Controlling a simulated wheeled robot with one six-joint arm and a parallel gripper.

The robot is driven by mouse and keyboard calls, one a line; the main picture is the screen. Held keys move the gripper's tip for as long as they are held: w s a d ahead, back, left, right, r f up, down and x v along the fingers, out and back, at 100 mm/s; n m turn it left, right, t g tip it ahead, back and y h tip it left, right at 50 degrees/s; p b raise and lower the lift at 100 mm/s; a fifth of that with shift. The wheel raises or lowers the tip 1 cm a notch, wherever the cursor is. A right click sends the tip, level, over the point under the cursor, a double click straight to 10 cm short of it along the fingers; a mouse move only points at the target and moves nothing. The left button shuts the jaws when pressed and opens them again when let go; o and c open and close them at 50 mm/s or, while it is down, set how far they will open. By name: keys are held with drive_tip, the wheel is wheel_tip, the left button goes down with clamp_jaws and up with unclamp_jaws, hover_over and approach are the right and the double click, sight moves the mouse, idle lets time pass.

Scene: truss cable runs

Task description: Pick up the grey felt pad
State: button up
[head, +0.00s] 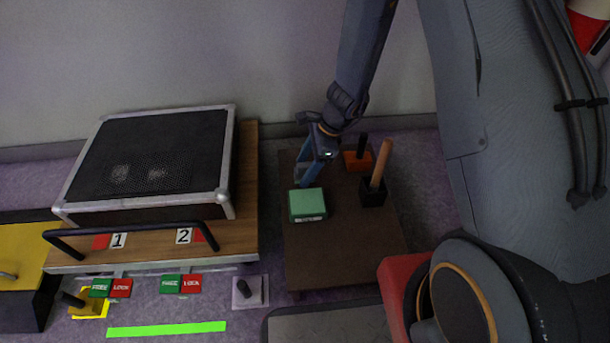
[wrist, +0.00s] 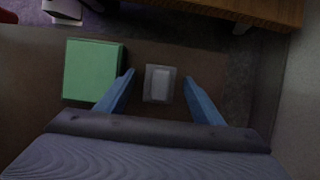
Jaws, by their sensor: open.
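The grey felt pad (wrist: 159,83) shows in the wrist view as a small grey block on the dark brown board (wrist: 150,51). It lies between the two blue fingers of my gripper (wrist: 158,82), with a gap on each side. My gripper is open and holds nothing. In the head view my gripper (head: 305,175) reaches down over the back left of the brown board (head: 340,262), just behind the green box (head: 307,204). The pad cannot be made out in the head view. The green box stands close to one finger in the wrist view (wrist: 92,70).
A black holder (head: 373,192) with a wooden handle and an orange block (head: 357,161) stand right of my gripper. A wooden cart (head: 249,190) carrying a black case (head: 150,160) is at left. The board's front is clear.

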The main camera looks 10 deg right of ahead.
sight(305, 165)
drive_tip(key=shift+a+f, duration=0.1)
drive_tip(key=shift+f, duration=0.2)
drive_tip(key=shift+r, duration=0.1)
drive_tip(key=c, duration=1.3)
drive_tip(key=shift+o, duration=0.2)
drive_tip(key=shift+r, duration=0.1)
wheel_tip(305, 165, up, 10)
drive_tip(key=p, duration=0.6)
